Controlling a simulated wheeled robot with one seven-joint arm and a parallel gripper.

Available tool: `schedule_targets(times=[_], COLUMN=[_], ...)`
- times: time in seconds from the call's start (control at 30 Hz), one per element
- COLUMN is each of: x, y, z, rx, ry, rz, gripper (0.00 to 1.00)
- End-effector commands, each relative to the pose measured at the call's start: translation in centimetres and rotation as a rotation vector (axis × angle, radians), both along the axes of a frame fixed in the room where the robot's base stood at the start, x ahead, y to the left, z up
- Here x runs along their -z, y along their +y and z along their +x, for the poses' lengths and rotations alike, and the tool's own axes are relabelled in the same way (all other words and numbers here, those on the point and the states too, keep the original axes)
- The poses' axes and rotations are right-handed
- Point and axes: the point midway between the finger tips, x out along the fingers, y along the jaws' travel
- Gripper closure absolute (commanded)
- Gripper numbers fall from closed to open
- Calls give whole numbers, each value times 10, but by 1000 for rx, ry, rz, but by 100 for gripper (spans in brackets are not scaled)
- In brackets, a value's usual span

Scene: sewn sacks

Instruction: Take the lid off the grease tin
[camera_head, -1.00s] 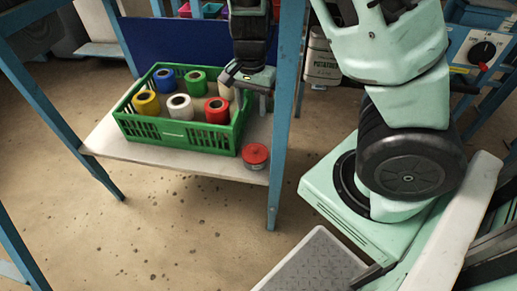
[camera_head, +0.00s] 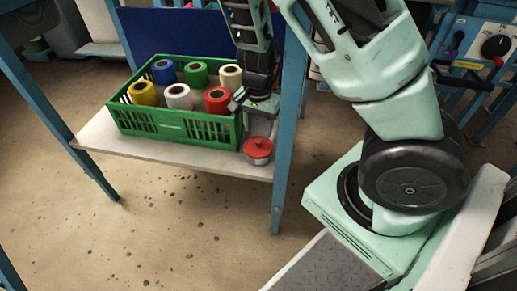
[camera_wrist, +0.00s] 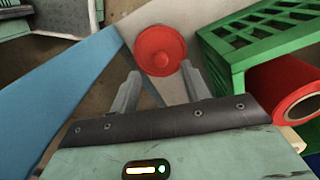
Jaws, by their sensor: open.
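The grease tin (camera_head: 257,158) is a small round grey tin with a red lid (camera_head: 257,146) on it. It stands on the pale shelf close to its front right edge, just right of the green crate. In the wrist view the round red lid (camera_wrist: 160,50) lies just ahead of the fingertips, with a small knob at its middle. My gripper (camera_head: 260,122) points down from above and behind the tin. In the wrist view my gripper (camera_wrist: 158,82) is open, its two grey fingers apart with nothing between them. The lid hides most of the tin there.
The green crate (camera_head: 165,127) holds several coloured rolls and stands close beside the tin on the shelf (camera_head: 150,150). A blue table leg (camera_head: 285,150) rises just right of the tin. In the wrist view a red roll (camera_wrist: 290,90) is at the right.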

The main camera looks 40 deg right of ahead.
Motion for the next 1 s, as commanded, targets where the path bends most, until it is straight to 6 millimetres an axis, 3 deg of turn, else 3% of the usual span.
schedule_targets(times=[0.1, 0.23, 0.6, 0.77, 1.0], x=[23, 39, 45, 45, 45], y=[-1, -2, -1, -1, -1], z=[0, 0, 1, 1, 1], rx=[1, 1, 0, 0, 0], ry=[1, 0, -1, -1, -1], rz=[-2, -1, 0, 0, 0], gripper=[53, 53, 53, 98, 100])
